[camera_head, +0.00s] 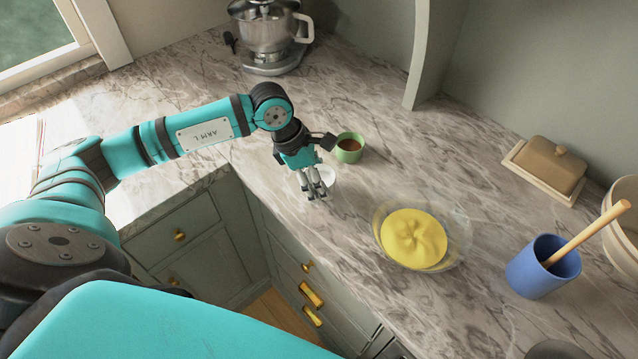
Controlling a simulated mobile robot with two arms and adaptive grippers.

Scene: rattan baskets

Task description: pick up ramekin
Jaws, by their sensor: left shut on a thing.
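A small white ramekin (329,175) is on the marble counter near its inner edge, partly hidden behind the fingers of my left gripper (315,192). The gripper reaches down over it, and its fingers are shut on it. I cannot tell whether the ramekin touches the counter or is slightly raised. My right gripper is not in view.
A green cup with brown contents (350,147) stands close behind the left gripper. A glass bowl of yellow mixture (414,238) and a blue crock (541,268) with a wooden handle are to the right. A butter dish (548,166) and stand mixer (268,35) are farther back.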

